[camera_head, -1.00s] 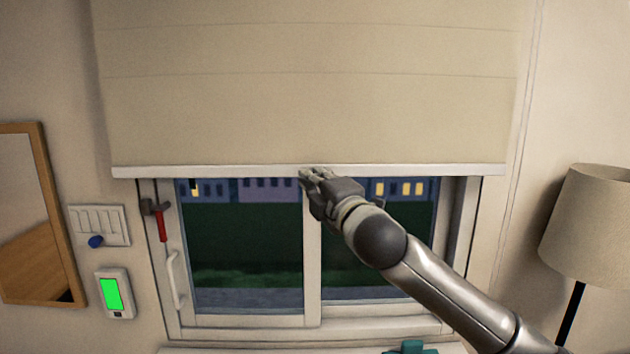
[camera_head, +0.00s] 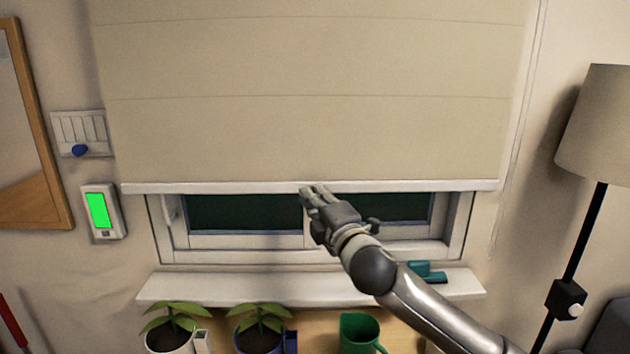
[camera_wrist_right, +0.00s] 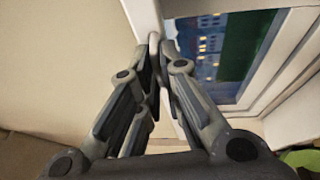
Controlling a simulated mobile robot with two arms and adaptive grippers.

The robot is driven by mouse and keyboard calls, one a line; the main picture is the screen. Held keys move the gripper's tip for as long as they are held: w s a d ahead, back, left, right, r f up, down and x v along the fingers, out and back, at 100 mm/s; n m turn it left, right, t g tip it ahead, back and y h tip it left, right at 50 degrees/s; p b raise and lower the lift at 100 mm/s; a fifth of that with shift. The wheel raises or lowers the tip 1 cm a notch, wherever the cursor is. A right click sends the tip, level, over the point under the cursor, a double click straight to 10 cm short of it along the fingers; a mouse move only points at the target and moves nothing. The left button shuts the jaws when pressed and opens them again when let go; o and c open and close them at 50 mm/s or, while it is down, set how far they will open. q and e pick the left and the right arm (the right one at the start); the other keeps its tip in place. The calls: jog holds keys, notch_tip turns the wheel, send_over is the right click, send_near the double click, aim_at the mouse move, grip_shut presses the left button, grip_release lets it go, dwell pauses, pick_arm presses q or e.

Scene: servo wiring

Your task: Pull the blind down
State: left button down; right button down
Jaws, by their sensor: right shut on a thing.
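The beige blind (camera_head: 300,100) hangs over most of the window (camera_head: 250,215) in the head view, and only a low strip of dark glass shows under it. Its white bottom bar (camera_head: 220,187) runs straight across above the sill. My right gripper (camera_head: 312,192) is at the middle of this bar, shut on it. In the right wrist view, the fingers (camera_wrist_right: 160,55) close around the white bar (camera_wrist_right: 145,20), with the blind cloth (camera_wrist_right: 60,60) on the left and the window on the right. My left gripper is not in view.
The white sill (camera_head: 230,288) carries a teal object (camera_head: 427,272). Below stand two potted plants (camera_head: 172,330) and a green mug (camera_head: 360,333). A lamp (camera_head: 598,125) stands at right. A mirror (camera_head: 25,130), a switch panel (camera_head: 82,131) and a green-screened device (camera_head: 101,212) are on the left wall.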

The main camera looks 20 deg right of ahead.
notch_tip(320, 180, down, 20)
jog(key=b, duration=1)
jog(key=shift+r, duration=0.2)
jog(key=shift+f+b, duration=0.35)
jog(key=shift+f, duration=0.1)
jog(key=c, duration=1.6)
grip_release()
jog(key=shift+s, duration=0.15)
jog(key=s, duration=0.3)
jog(key=s+d+f, duration=0.1)
jog(key=s, duration=0.7)
jog(key=shift+s+d+f, duration=0.15)
jog(key=shift+s+d, duration=0.1)
